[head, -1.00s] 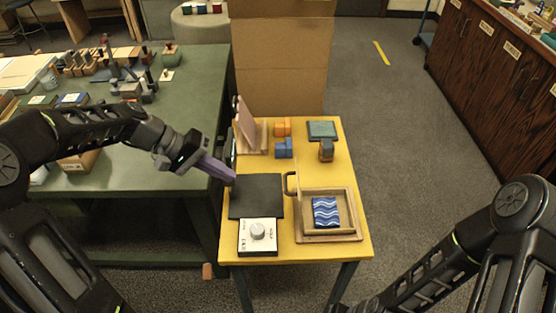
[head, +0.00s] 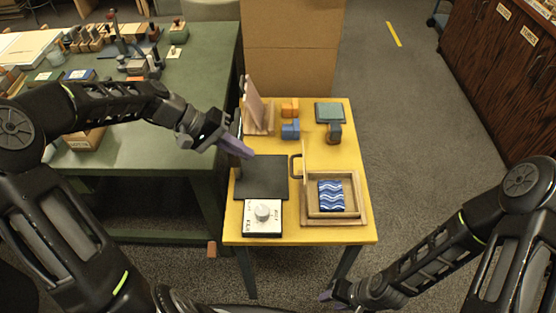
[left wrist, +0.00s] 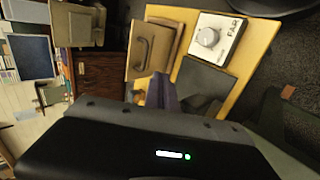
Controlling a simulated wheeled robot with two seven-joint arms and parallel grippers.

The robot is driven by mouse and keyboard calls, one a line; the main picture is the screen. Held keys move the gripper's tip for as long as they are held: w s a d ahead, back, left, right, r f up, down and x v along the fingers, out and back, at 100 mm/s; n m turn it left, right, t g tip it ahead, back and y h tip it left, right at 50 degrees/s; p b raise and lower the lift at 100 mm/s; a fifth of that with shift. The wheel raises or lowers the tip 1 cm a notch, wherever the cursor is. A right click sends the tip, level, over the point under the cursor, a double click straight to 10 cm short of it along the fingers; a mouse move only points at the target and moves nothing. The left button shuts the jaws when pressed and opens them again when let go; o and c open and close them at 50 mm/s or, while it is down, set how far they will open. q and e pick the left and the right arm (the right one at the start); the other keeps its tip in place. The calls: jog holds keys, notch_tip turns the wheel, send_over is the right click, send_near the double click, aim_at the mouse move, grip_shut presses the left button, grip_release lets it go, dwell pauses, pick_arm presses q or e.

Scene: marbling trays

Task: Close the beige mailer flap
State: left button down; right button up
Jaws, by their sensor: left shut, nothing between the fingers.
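The beige mailer (head: 362,214) is an open box on the yellow table, with a blue wave-patterned block (head: 331,195) inside. Its flap (head: 305,158) stands up along the left side, seen nearly edge-on, with a dark handle (head: 293,166) facing left. In the left wrist view the flap (left wrist: 139,66) shows its broad face and handle. My left gripper (head: 249,154) is shut and empty, above the far edge of the dark mat, left of the flap and apart from it. My right gripper (head: 327,296) is low in front of the table; its fingers are too small to judge.
A dark mat (head: 262,177) and a white dial box (head: 262,218) lie left of the mailer. Behind are a leaning pinkish board (head: 254,104), orange (head: 290,108) and blue (head: 290,129) blocks, and a teal-topped item (head: 328,112). A green table (head: 200,70) stands left.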

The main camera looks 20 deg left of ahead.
aim_at(299, 177)
pick_arm(q)
jog(key=w+d+f+p, duration=0.2)
jog(key=d+f, duration=0.2)
jog(key=d, duration=0.4)
jog(key=shift+d+f, duration=0.15)
jog(key=shift+f, duration=0.1)
jog(key=shift+w+d, duration=0.1)
jog(key=shift+d+r+y, duration=0.25)
jog(key=shift+d+y, duration=0.05)
jog(key=shift+d, duration=0.05)
